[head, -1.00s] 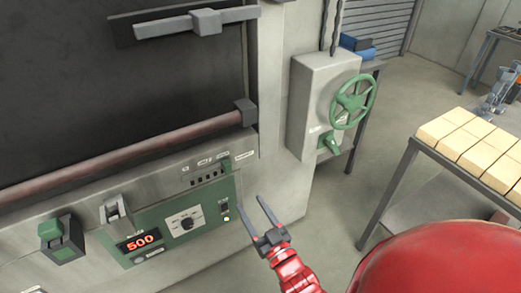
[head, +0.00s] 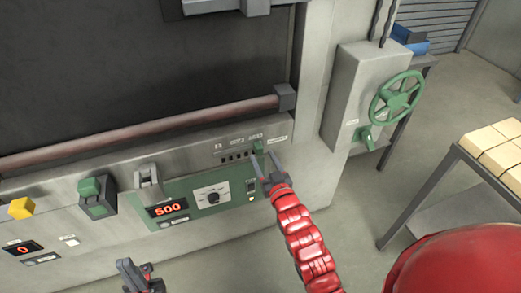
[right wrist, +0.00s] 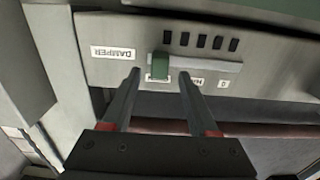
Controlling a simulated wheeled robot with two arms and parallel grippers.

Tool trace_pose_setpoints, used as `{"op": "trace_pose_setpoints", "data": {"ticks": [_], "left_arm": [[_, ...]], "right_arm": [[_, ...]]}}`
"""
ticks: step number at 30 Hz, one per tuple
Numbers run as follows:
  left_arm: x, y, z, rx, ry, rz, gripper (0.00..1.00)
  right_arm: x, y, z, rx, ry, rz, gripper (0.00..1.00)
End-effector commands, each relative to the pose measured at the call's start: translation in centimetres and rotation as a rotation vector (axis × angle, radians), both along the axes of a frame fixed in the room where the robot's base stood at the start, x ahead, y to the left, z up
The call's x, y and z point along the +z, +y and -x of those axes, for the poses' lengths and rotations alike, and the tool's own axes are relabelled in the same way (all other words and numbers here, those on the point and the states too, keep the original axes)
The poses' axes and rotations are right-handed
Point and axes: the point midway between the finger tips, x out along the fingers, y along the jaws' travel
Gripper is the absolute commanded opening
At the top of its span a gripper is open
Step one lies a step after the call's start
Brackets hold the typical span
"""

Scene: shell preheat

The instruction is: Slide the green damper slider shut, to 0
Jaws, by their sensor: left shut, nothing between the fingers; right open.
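The green damper slider (head: 258,145) is on the furnace's front panel, near the right end of its scale in the head view. In the upside-down right wrist view, the slider (right wrist: 159,66) sits towards the DAMPER label (right wrist: 112,53), away from the 0 mark (right wrist: 223,83). My right gripper (head: 267,163) is open in front of the slider. In the right wrist view its fingertips (right wrist: 159,74) lie on either side of the slider, with gaps; contact is not visible. My left gripper (head: 133,270) is shut and empty, low in the head view.
Left of the scale are a panel with a dial (head: 212,196) and a 500 display (head: 167,209), a grey lever (head: 148,182) and a green switch (head: 96,196). A green handwheel (head: 397,98) on a grey box stands to the right. A table holds pale bricks (head: 497,150).

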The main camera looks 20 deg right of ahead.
Motion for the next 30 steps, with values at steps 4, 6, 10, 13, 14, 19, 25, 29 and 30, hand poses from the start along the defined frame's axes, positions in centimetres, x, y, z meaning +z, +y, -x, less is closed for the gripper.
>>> {"op": "trace_pose_setpoints", "data": {"ticks": [4,6,10,13,14,19,25,29,30], "left_arm": [[0.6,0.0,0.0,0.000,0.000,0.000,0.00],[0.7,0.0,0.0,0.000,0.000,0.000,0.00],[0.8,0.0,0.0,0.000,0.000,0.000,0.00],[0.8,0.0,0.0,0.000,0.000,0.000,0.00],[0.8,0.0,0.0,0.000,0.000,0.000,0.00],[0.8,0.0,0.0,0.000,0.000,0.000,0.00],[0.8,0.0,0.0,0.000,0.000,0.000,0.00],[0.8,0.0,0.0,0.000,0.000,0.000,0.00],[0.8,0.0,0.0,0.000,0.000,0.000,0.00]], "right_arm": [[0.2,0.1,-2.0,0.000,-0.002,0.001,0.60],[0.2,0.1,-2.7,0.000,-0.003,0.002,0.60],[0.0,0.1,-3.2,-0.001,-0.001,0.002,0.60],[0.0,0.1,-3.3,-0.001,-0.001,0.002,0.60],[0.0,0.1,-3.3,-0.001,-0.001,0.002,0.60],[0.0,0.1,-3.3,-0.001,-0.001,0.002,0.55],[0.0,0.1,-3.3,-0.001,-0.001,0.001,0.19],[0.0,0.1,-3.3,-0.001,-0.001,0.001,0.00],[0.0,0.1,-3.3,-0.001,-0.001,0.001,0.00]]}}
